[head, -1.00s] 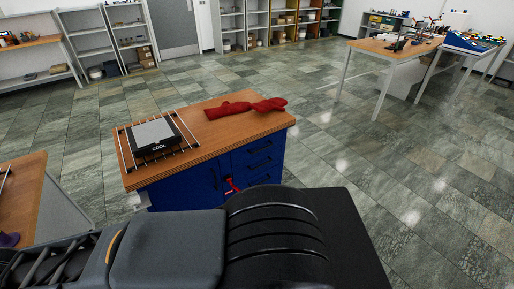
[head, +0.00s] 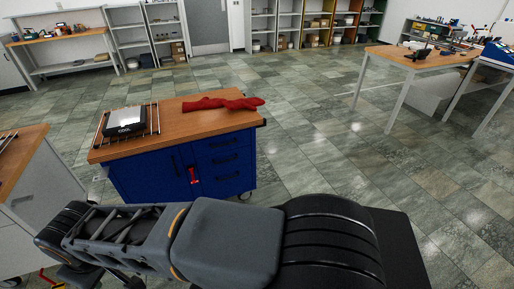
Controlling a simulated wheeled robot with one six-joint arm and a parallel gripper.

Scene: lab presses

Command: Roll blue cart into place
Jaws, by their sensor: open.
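The blue cart (head: 224,170) stands on the tiled floor left of centre in the head view. It has a wooden top, a door, several drawers and a small caster (head: 245,197) showing at its lower right. A red handle or latch (head: 193,175) is on its front. Red gloves (head: 222,104) lie on the top, beside a wire rack (head: 104,142) that bears a dark block marked COOL (head: 126,121). My gripper does not show.
A wooden-topped bench (head: 18,150) stands close at the left, with a narrow gap to the cart. A table (head: 408,56) with equipment stands at the back right. Shelves (head: 262,25) and a grey door (head: 208,27) line the far wall. The floor right of the cart is clear.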

